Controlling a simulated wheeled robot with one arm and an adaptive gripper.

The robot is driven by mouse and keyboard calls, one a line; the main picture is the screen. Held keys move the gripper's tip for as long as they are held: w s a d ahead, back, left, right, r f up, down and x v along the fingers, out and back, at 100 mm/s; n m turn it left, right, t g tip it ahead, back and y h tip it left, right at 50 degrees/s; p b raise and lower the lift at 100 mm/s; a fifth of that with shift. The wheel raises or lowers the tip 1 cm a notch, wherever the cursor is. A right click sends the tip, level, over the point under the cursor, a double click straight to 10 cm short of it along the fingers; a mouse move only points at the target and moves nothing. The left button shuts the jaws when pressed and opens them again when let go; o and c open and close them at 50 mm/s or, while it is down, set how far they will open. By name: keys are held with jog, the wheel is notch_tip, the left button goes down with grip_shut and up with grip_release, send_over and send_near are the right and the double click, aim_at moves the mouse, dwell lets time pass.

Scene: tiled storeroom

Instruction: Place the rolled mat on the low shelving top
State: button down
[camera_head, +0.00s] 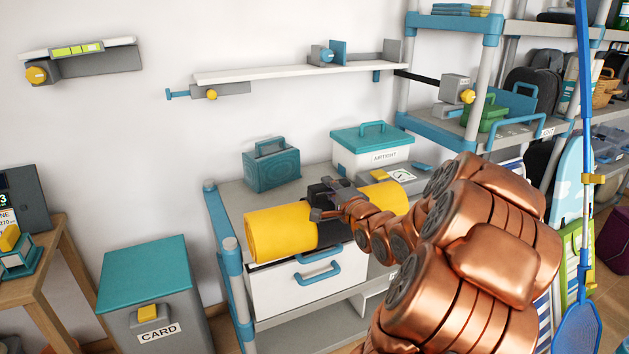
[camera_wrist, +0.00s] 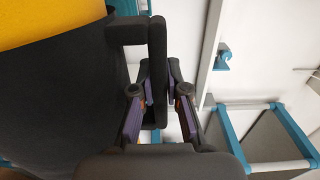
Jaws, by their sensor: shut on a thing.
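The rolled mat (camera_head: 272,232) is yellow with a wide black band and handle around its middle. It lies level along the front edge of the low shelving top (camera_head: 234,203), in front of the things there. I cannot tell whether it rests on the top or hangs just above it. My gripper (camera_head: 328,203) is shut on the mat's black handle and hides part of the band. In the wrist view my gripper (camera_wrist: 158,95) has its fingers around the handle; the mat's yellow side (camera_wrist: 45,18) shows at top left.
A teal box (camera_head: 271,169), a white bin with teal lid (camera_head: 371,150) and a grey scale-like thing (camera_head: 400,177) stand at the back of the shelving top. A white drawer (camera_head: 300,285) sits below. A teal-lidded card bin (camera_head: 145,275) stands left. A wall shelf (camera_head: 290,72) hangs above.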

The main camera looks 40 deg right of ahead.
jog(key=w+d+f+p, duration=0.1)
jog(key=w+d+f, duration=0.3)
jog(key=w, duration=0.5)
jog(key=shift+w+f, duration=0.15)
jog(key=shift+w, duration=0.1)
dwell(0.4)
jog(key=c, duration=1.2)
grip_release()
jog(key=shift+f, duration=0.15)
jog(key=v, duration=1.2)
jog(key=shift+b, duration=0.4)
